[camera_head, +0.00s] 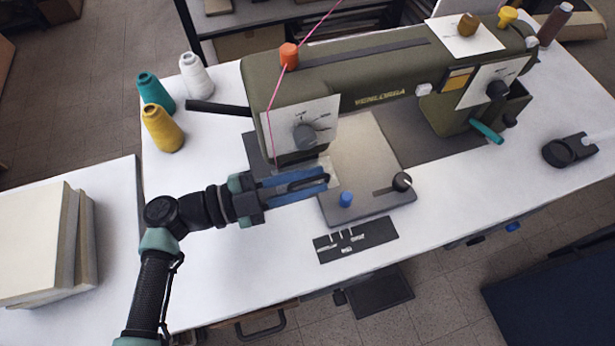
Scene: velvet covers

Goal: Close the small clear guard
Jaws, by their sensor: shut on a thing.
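The olive-green sewing machine (385,85) stands on the white table. My gripper (325,179), with blue fingers, reaches in from the left, low in front of the machine's needle end. Its fingers are close together, and their tips are shut on the small clear guard (327,164) beside the needle area. The guard is pale and see-through, and only a small part shows by the fingertips. How far it is swung cannot be made out. The grey machine bed (365,208) lies just right of and below the fingertips.
A dark plate (356,240) lies in front. Thread cones (162,128) stand back left. Stacked boards (40,245) lie at left. The table's front left is clear.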

